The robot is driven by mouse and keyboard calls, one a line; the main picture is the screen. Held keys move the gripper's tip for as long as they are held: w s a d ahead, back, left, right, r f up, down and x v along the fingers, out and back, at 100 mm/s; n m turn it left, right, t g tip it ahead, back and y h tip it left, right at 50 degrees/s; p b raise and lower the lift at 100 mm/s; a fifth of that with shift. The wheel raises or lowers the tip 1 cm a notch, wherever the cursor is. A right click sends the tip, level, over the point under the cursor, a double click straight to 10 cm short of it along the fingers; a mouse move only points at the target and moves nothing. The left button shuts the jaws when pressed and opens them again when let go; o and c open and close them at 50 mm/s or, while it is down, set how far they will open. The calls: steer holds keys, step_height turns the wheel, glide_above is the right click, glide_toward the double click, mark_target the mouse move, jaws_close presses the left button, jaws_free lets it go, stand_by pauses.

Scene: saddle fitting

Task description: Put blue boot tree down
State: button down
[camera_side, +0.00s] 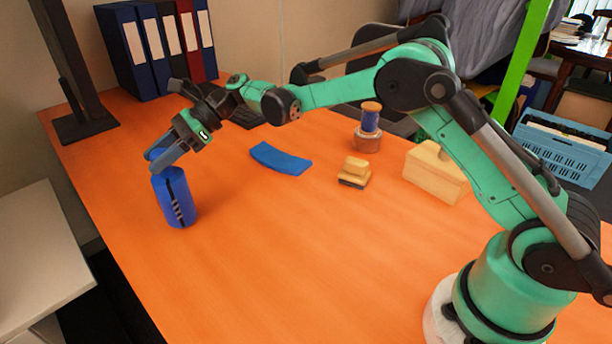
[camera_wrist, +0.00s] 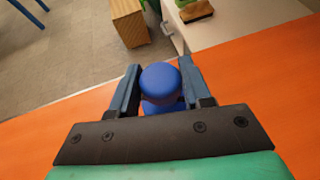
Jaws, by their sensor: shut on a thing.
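The blue boot tree (camera_side: 175,200) is upright near the left edge of the orange table (camera_side: 240,270) in the side view, with a dark slot and a striped mark on its side. My gripper (camera_side: 161,161) is at its top, shut on it. In the wrist view the boot tree's rounded blue top (camera_wrist: 160,85) sits between the two fingers of my gripper (camera_wrist: 160,90). Its lower end is hidden there. In the side view its base looks at or very close to the tabletop; I cannot tell whether it touches.
A curved blue piece (camera_side: 280,158), a small brush-like block (camera_side: 354,173), a blue spool in a cup (camera_side: 370,125) and a wooden block (camera_side: 436,172) lie to the right. Binders (camera_side: 160,45) and a black stand (camera_side: 85,122) are behind. The front tabletop is clear.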

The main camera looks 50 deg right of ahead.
steer(key=shift+f, duration=0.5)
steer(key=shift+c, duration=2)
jaws_free()
steer(key=shift+f, duration=0.1)
